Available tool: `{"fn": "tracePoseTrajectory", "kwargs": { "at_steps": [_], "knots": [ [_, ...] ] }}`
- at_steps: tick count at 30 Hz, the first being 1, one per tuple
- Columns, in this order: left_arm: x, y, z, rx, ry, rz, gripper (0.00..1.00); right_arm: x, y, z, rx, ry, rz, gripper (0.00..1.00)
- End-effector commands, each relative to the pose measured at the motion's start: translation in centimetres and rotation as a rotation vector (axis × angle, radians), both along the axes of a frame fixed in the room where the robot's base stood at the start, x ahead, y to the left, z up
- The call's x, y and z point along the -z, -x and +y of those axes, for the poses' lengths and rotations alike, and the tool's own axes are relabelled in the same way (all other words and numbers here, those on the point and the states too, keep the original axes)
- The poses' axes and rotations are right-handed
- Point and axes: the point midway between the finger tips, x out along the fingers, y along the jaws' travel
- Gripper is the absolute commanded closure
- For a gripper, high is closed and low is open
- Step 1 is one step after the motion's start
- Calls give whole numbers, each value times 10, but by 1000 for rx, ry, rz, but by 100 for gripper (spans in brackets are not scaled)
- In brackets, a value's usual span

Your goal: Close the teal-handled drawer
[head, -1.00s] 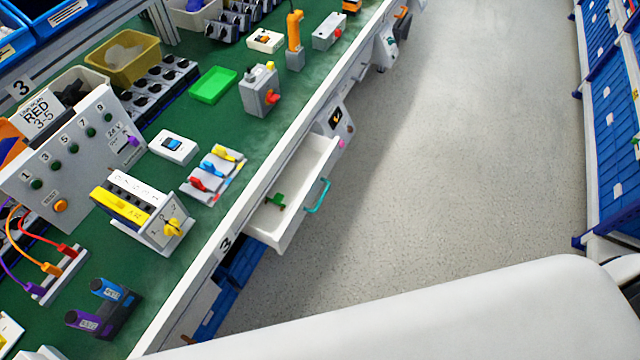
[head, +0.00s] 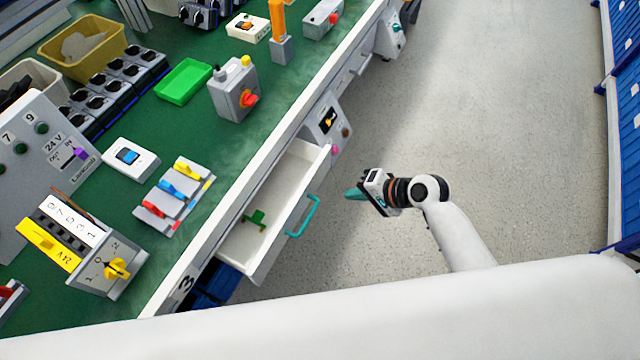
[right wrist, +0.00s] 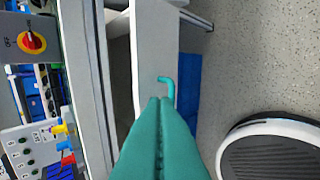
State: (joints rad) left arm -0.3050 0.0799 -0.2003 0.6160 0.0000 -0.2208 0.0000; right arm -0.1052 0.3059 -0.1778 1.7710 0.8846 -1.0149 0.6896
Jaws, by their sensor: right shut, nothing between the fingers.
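The drawer (head: 222,248) is white and stands pulled out from the bench front, with a green part (head: 256,218) lying inside. Its teal handle (head: 303,217) is on the outer front panel. In the right wrist view the drawer's white front (right wrist: 152,50) and the teal handle (right wrist: 168,84) show just beyond my fingertips. My right gripper (head: 352,193) has teal fingers, is shut and empty, and is to the right of the handle, apart from it in the head view. It also shows in the right wrist view (right wrist: 160,103), covering part of the handle. My left gripper is not in view.
The green bench top (head: 160,135) holds a grey switch box (head: 234,92), a green tray (head: 184,81) and coloured switches (head: 178,192). A control panel (head: 327,122) sits on the bench front beside the drawer. The floor (head: 480,110) right of the bench is clear.

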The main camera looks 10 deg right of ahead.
Motion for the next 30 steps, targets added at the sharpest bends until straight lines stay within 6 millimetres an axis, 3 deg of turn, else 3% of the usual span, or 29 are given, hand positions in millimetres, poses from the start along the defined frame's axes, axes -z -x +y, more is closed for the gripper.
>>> {"fn": "tracePoseTrajectory", "kwargs": {
  "at_steps": [12, 19, 30],
  "knots": [
    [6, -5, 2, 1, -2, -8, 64, 57, -39, 53, 0, -1, -2, 100],
    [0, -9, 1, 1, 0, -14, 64, 55, -55, 77, -1, 1, -2, 100],
    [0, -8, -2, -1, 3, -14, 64, 56, -59, 81, -1, 3, -2, 100]
  ]
}}
